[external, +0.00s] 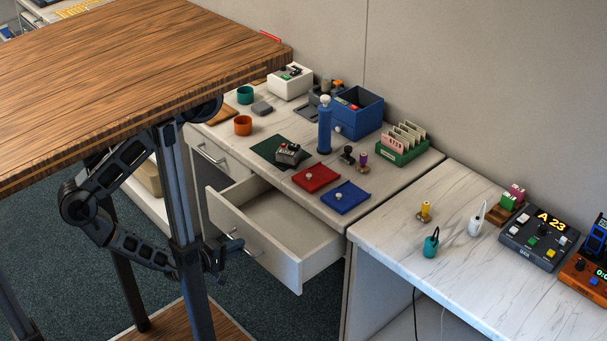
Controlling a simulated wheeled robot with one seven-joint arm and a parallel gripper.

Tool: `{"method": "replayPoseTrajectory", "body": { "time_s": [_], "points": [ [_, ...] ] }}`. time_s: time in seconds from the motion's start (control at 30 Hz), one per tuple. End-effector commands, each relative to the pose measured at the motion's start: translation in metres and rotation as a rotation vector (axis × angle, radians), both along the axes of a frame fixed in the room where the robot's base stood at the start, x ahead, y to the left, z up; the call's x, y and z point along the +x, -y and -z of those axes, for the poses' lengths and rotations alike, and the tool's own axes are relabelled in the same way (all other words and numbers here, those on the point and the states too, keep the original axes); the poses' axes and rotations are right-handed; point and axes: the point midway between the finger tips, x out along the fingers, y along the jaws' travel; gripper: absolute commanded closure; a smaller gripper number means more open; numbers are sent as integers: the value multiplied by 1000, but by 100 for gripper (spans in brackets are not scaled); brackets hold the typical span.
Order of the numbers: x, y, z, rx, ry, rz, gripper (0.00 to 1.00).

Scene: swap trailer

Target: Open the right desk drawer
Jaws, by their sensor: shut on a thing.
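The right desk drawer (266,245) is pulled well out from under the white marble-patterned desk, and its visible inside is empty. Its metal bar handle (246,249) is on the front panel. My gripper (222,262) is at the left end of this handle, shut on it; the fingertips are partly hidden behind a dark post. My arm reaches in from the left, below the wooden tabletop. The left desk drawer (221,160) is shut, with its own handle (211,154).
A wooden tabletop (110,75) on dark posts covers the upper left, above my arm. The desk carries red (316,178) and blue (346,197) pads, a blue bottle (324,128) and boxes. A second desk (480,270) stands at right. Carpet lies before the drawer.

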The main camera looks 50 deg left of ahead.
Motion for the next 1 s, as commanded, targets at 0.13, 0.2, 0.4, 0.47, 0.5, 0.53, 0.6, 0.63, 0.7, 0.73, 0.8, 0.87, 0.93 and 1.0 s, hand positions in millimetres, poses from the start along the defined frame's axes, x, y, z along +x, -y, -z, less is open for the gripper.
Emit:
{"method": "replayPoseTrajectory", "body": {
  "time_s": [0.13,0.2,0.4,0.47,0.5,0.53,0.6,0.63,0.7,0.73,0.8,0.87,0.93,1.0],
  "points": [
    [-28,-1,1,0,-3,-1,100],
    [-36,-1,1,0,-2,-2,100],
    [-48,-1,0,1,0,-2,100],
    [-49,-1,0,2,0,-3,100],
    [-49,-1,0,2,1,-3,100],
    [-49,-1,0,2,1,-3,100],
    [-49,-1,0,2,1,-3,100],
    [-49,-1,0,2,0,-3,100],
    [-49,-1,1,2,0,-3,100],
    [-49,-1,1,2,0,-3,100],
    [-49,-1,1,2,0,-3,83],
    [-49,-1,1,1,0,-3,77],
    [-49,-1,0,0,0,-2,70],
    [-49,-1,0,0,1,-2,64]
  ]
}}
